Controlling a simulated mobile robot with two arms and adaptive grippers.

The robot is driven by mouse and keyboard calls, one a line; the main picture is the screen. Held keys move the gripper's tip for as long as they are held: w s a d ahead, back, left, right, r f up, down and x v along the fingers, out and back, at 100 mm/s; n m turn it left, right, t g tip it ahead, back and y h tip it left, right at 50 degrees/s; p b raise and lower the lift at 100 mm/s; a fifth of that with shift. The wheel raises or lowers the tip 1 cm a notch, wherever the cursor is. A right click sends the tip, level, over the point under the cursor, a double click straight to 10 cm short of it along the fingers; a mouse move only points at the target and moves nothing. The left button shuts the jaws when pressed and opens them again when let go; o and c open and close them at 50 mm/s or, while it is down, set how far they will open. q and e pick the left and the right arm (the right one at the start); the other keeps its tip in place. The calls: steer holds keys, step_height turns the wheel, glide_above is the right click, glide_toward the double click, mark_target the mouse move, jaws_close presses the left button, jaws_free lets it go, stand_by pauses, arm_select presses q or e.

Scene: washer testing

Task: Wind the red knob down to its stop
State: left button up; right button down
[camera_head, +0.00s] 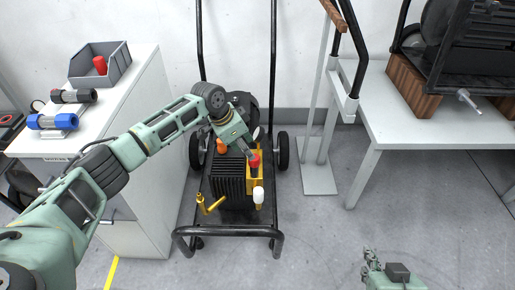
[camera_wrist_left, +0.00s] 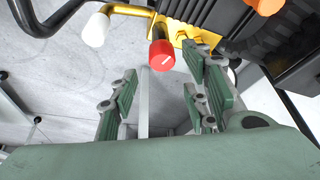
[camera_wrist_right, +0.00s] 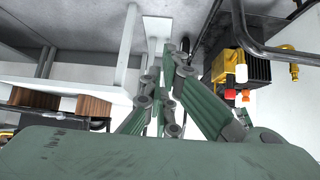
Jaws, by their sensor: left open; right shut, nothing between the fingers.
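The red knob (camera_head: 254,161) sits on the yellow valve block of the black pump unit (camera_head: 229,182) on a wheeled cart. My right gripper (camera_head: 371,262) is low at the right, away from the cart, shut and empty. The red knob also shows small in the right wrist view (camera_wrist_right: 230,94).
A white-tipped yellow fitting (camera_head: 258,194) stands close in front of the knob, and an orange cap (camera_head: 221,146) behind it. The cart's black handle frame (camera_head: 230,231) surrounds the pump. A white cabinet (camera_head: 135,115) is at left, a table (camera_head: 430,128) at right.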

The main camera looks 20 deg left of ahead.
mark_target(254, 160)
arm_select(q)
steer(key=b+x, duration=0.2)
steer(key=x, duration=0.2)
steer(key=shift+s+f, duration=0.1)
steer(key=shift+f, duration=0.1)
steer(key=x, duration=0.2)
steer(key=shift+d+f+b, duration=0.15)
steer(key=shift+f+b, duration=0.05)
steer(key=shift+b, duration=0.2)
steer(key=shift+w+f, duration=0.15)
steer(key=shift+w, duration=0.1)
arm_select(e)
steer(key=w+a+r+t+y, duration=0.1)
steer(key=w+r+t, duration=0.2)
steer(key=r, duration=0.3)
steer(key=w+a+r+t+y, duration=0.1)
steer(key=w+a+r+t, duration=0.1)
steer(key=r+t, duration=0.3)
steer(key=shift+w+a+r, duration=0.3)
steer(key=shift+w+r, duration=0.55)
steer(key=shift+r, duration=0.05)
